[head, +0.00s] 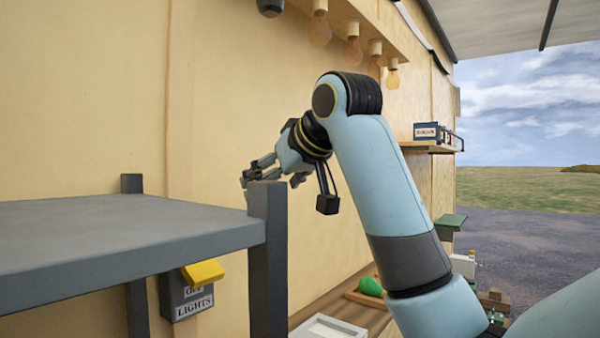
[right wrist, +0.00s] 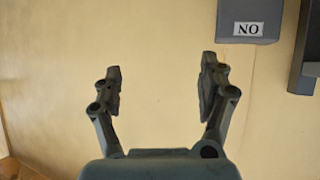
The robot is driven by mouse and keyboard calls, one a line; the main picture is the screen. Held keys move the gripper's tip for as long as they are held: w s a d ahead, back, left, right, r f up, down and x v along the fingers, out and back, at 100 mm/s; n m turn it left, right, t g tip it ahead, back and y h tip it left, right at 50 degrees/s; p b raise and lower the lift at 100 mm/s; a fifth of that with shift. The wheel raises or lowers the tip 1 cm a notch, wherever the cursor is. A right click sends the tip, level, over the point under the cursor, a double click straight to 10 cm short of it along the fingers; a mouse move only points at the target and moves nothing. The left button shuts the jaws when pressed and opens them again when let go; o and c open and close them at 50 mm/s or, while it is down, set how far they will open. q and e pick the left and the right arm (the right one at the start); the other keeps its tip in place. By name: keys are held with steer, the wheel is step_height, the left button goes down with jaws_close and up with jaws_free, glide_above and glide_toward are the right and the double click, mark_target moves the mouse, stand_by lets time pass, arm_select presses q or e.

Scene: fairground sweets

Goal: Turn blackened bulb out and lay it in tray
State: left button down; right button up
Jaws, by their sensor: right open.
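Several clear, amber-tinted bulbs (head: 352,52) hang in pale sockets under a wooden beam at the top of the head view. None of these looks plainly blackened. A dark rounded thing (head: 270,6) is cut off by the top edge; I cannot tell what it is. A pale tray (head: 328,328) shows partly at the bottom edge. My right gripper (head: 270,179) is in front of the cream wall, well below the bulbs. In the right wrist view its fingers (right wrist: 160,80) are spread and empty, with only wall between them. My left gripper is out of sight.
A grey table (head: 130,235) with corner posts fills the left foreground. A switch box (head: 186,295) with a yellow lever and "LIGHTS" lettering is on the wall; a grey box marked "ON" (right wrist: 248,22) shows in the wrist view. A shelf (head: 428,147) holds a dark blue box.

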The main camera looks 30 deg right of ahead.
steer(key=s+d+r+t, duration=0.1)
steer(key=s+r+t, duration=0.15)
steer(key=r, duration=1.75)
steer(key=s+d+r+t, duration=0.15)
steer(key=r+t, duration=0.25)
steer(key=r, duration=1.6)
steer(key=shift+g+y, duration=0.25)
steer(key=shift+y, duration=0.05)
steer(key=w+p, duration=0.4)
steer(key=w, duration=0.5)
steer(key=shift+a+r+p, duration=0.1)
steer(key=shift+r+p, duration=0.05)
steer(key=shift+p, duration=0.25)
steer(key=shift+w, duration=0.75)
steer(key=shift+c, duration=0.2)
steer(key=shift+a, duration=0.1)
steer(key=c, duration=1)
